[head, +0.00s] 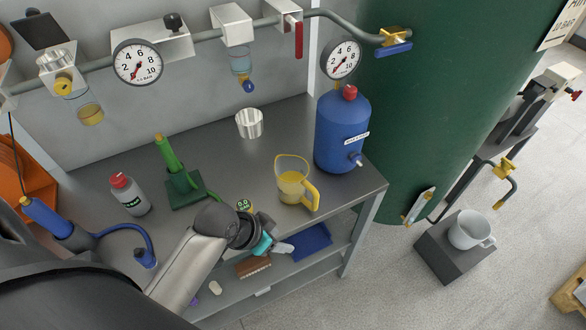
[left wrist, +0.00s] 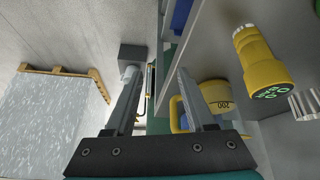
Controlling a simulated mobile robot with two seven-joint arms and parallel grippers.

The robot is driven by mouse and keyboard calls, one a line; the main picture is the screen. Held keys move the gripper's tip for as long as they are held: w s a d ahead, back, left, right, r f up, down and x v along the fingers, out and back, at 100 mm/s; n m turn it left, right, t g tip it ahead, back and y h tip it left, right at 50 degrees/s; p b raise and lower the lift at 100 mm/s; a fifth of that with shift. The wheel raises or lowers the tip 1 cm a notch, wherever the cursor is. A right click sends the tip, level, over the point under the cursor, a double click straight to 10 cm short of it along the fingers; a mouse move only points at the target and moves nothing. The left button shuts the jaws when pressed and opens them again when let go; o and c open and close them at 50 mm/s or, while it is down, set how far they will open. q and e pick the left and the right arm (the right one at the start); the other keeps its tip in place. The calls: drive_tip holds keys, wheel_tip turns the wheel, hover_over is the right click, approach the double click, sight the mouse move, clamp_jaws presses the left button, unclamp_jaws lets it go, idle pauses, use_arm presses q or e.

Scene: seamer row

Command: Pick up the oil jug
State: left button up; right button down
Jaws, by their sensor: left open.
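The oil jug (head: 291,186) is a clear jug with yellow contents and a yellow handle, upright near the front edge of the grey bench (head: 220,150). It also shows in the left wrist view (left wrist: 217,97), partly hidden behind my right-hand finger there. My left gripper (head: 284,248) is in front of the bench edge, below the jug in the picture, apart from it. In the left wrist view my left gripper (left wrist: 158,76) has its fingers wide apart with nothing between them. My right gripper is not in view.
A blue tank (head: 342,130) stands right of the jug, and a metal cup (head: 249,123) behind it. A green jack (head: 183,185) and a grey bottle (head: 129,194) stand farther left. A lower shelf holds a blue bin (head: 305,242).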

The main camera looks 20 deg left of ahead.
use_arm(q)
drive_tip(key=w+a+r+m+t+h+p, duration=0.1)
drive_tip(key=w+r+m+t+h, duration=0.1)
drive_tip(key=w+r, duration=0.5)
drive_tip(key=b, duration=0.2)
hover_over(321, 210)
drive_tip(key=s+a, duration=0.2)
drive_tip(key=s, duration=0.1)
wheel_tip(321, 210, down, 6)
drive_tip(key=shift+r, duration=0.15)
drive_tip(key=shift+b+x, duration=0.35)
drive_tip(key=shift+x, duration=2.4)
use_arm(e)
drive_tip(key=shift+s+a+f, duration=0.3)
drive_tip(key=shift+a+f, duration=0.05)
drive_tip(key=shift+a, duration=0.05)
use_arm(q)
drive_tip(key=shift+c, duration=0.4)
drive_tip(key=shift+s, duration=0.1)
clamp_jaws()
